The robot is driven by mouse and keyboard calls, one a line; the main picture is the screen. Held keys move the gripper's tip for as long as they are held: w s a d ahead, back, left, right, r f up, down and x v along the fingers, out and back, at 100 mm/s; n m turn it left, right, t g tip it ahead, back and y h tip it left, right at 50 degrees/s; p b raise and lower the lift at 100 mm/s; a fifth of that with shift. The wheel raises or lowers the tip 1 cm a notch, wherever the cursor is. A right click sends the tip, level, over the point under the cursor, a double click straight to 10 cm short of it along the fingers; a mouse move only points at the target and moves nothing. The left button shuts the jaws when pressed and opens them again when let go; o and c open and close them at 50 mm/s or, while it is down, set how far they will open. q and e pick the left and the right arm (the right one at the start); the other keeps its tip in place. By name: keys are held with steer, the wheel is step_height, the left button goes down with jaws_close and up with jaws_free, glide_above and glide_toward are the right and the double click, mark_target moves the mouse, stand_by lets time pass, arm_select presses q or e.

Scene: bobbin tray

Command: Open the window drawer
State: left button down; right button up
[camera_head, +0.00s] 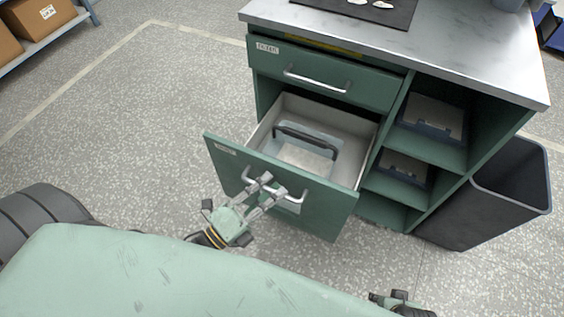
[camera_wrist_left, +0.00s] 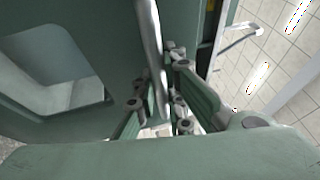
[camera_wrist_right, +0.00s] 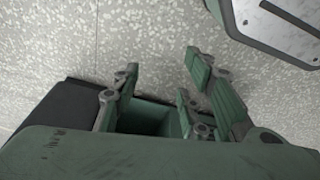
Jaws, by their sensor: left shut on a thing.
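The lower green drawer (camera_head: 325,222) stands pulled well out of the cabinet, showing its pale inside. Its front has a bar handle (camera_head: 300,196) and a pale window-like patch below it; the left wrist view shows a cut-out window (camera_wrist_left: 58,75) in the front. A grey case with a black handle (camera_head: 305,140) lies inside the drawer. My left gripper (camera_head: 268,188) is shut on the drawer handle, which runs between its fingers in the left wrist view (camera_wrist_left: 152,60).
Open shelves (camera_head: 430,150) to the right hold dark trays. A dark bin (camera_head: 490,195) stands right of the cabinet. The speckled floor (camera_head: 150,110) left of the drawer is clear.

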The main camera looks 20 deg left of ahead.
arm_select(q)
steer(key=s, duration=0.6)
steer(key=shift+s+a+p, duration=0.15)
steer(key=shift+s+p, duration=0.1)
steer(key=shift+p, duration=0.15)
arm_select(e)
steer(key=f, duration=0.1)
steer(key=s+f, duration=0.1)
steer(key=f, duration=0.2)
steer(key=shift+s+d, duration=0.1)
steer(key=shift+s, duration=0.25)
arm_select(q)
steer(key=shift+f, duration=0.15)
steer(key=c, duration=1.8)
jaws_free()
arm_select(e)
steer(key=shift+w+r, duration=0.1)
arm_select(q)
steer(key=v, duration=1.2)
